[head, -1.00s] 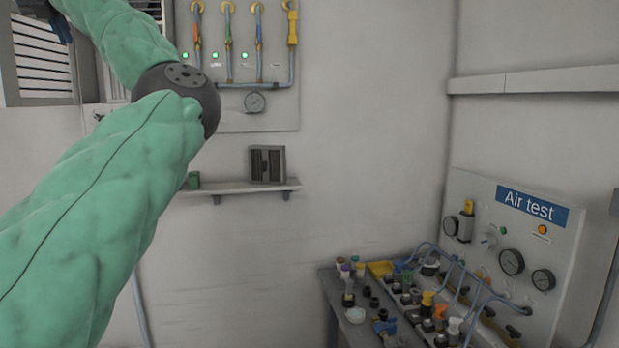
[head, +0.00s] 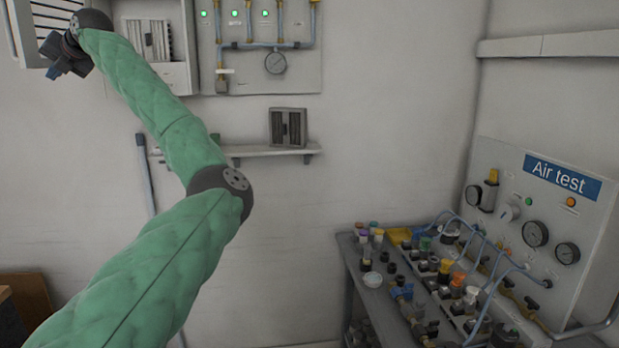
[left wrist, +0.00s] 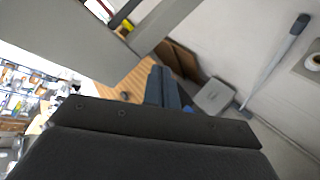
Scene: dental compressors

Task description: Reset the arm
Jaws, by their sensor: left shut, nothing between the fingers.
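My left arm, in a padded green sleeve, comes in from the lower left of the head view and bends at a dark elbow joint. My left gripper (head: 66,55) is at the upper left, in front of a wall unit with slats. In the left wrist view the fingers of the gripper (left wrist: 162,84) are together, with nothing held. My right gripper is not in view.
An air test panel (head: 553,215) stands behind a bench (head: 352,262) with hoses and fittings at the right. A wall shelf (head: 270,151) holds a dark box (head: 288,128). A gauge panel (head: 300,80) hangs above. The wall between is bare.

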